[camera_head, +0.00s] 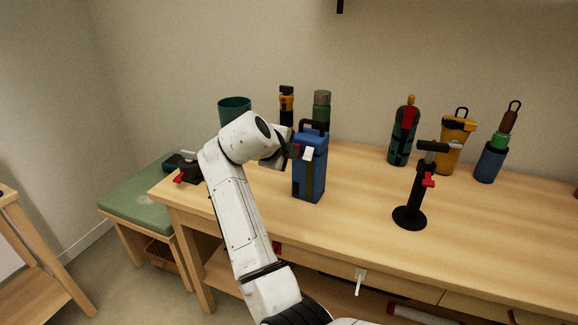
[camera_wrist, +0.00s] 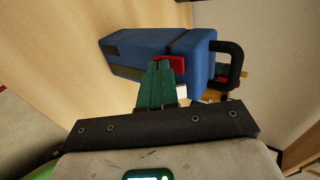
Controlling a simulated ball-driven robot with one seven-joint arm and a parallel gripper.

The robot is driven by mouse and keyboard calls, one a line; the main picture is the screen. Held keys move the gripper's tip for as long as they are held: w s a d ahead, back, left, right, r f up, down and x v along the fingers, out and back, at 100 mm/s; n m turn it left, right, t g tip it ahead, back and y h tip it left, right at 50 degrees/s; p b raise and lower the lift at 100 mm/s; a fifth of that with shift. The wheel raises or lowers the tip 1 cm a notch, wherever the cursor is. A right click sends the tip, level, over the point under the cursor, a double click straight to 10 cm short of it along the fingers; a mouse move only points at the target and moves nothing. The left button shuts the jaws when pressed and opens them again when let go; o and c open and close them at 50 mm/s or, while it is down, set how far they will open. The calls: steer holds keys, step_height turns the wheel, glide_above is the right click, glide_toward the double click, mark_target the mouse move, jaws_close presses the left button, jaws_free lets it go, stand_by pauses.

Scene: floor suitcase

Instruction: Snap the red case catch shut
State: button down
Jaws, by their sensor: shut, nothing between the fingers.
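A blue case (camera_head: 309,178) with a dark top handle stands upright on the wooden workbench. It fills the upper middle of the wrist view (camera_wrist: 150,50), lying sideways there. Its red catch (camera_wrist: 176,62) sits on the case near the handle end; in the head view only a small red bit (camera_head: 296,149) shows beside my gripper. My gripper (camera_wrist: 162,66) has its green fingers shut together and empty, with the tips right at the catch. I cannot tell whether they touch it. The fingers hide part of the catch, and whether it is latched cannot be told.
A black stand with a red lever (camera_head: 428,180) is to the right on the bench (camera_head: 360,190). Several bottles and tools stand along the back, with a teal cup (camera_head: 235,106) behind my arm. A green-topped stool (camera_head: 140,190) is at the left. Bench space right of the case is clear.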

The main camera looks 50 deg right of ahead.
steer(key=shift+p, duration=0.6)
steer(key=shift+r, duration=0.1)
steer(key=shift+r, duration=0.7)
steer(key=shift+a, duration=0.1)
